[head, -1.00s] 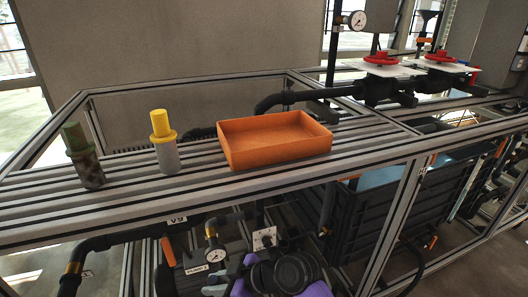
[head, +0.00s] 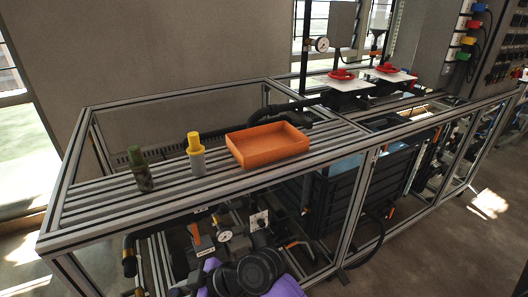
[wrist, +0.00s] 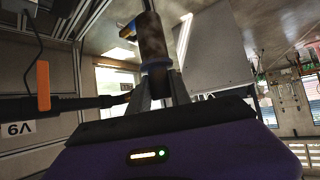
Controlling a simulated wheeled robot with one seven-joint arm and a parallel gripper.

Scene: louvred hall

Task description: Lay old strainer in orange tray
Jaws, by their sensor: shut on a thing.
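In the head view my arm shows low in front of the bench; the fingers and the held strainer are hidden there.
A green-capped dark cylinder (head: 141,170) and a yellow-capped grey cylinder (head: 196,155) stand left of the tray on the bench (head: 100,205). Pipes, a gauge (head: 225,236) and an orange handle (head: 195,236) crowd the space below. A dark crate (head: 350,205) sits under the right part.

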